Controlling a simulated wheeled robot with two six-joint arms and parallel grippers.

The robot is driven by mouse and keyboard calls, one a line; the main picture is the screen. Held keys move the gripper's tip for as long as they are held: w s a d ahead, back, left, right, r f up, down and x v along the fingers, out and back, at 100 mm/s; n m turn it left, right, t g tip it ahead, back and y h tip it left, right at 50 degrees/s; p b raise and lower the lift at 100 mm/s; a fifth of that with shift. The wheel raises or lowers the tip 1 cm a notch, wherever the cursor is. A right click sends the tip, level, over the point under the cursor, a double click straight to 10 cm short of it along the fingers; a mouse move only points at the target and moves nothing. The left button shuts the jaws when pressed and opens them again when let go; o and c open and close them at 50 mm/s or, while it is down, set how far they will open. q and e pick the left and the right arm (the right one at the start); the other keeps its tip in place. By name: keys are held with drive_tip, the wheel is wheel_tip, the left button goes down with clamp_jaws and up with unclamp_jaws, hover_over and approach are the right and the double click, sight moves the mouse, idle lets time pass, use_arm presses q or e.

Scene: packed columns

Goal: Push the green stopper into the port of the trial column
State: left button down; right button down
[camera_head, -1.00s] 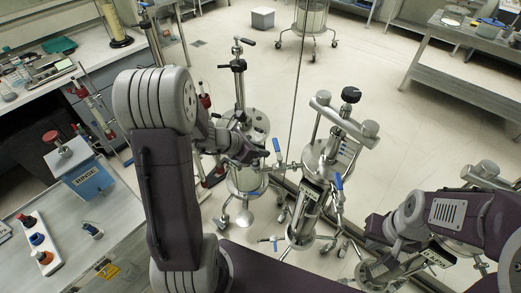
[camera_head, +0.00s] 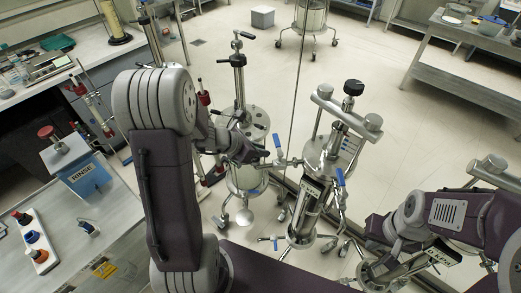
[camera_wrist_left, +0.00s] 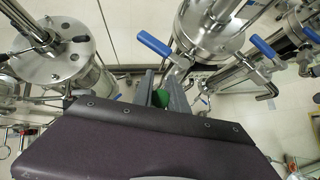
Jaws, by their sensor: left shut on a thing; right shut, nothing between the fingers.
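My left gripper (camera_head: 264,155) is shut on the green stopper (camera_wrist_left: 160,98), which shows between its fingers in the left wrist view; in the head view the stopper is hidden. The fingertips lie close to a side fitting with a blue lever (camera_head: 277,141) on the middle steel column (camera_head: 316,170). Whether they touch it, I cannot tell. This column has a small unreadable label, so I cannot tell whether it is the trial column. My right gripper (camera_head: 371,234) is shut and empty at the lower right, beside another column (camera_head: 385,272).
Another wheeled column (camera_head: 245,170) stands left of the middle one, partly behind my left arm. A bench at left holds a RINSE box (camera_head: 88,180) and a white rack (camera_head: 42,258) of coloured stoppers. Open floor (camera_head: 370,55) lies beyond the columns.

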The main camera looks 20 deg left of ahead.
use_arm(q)
drive_tip(key=shift+f+b, duration=0.3)
drive_tip(key=shift+f, duration=0.05)
drive_tip(key=c, duration=1.2)
unclamp_jaws()
drive_tip(key=shift+c, duration=0.2)
drive_tip(key=p+v, duration=0.1)
drive_tip(key=v, duration=0.8)
drive_tip(key=shift+s, duration=0.1)
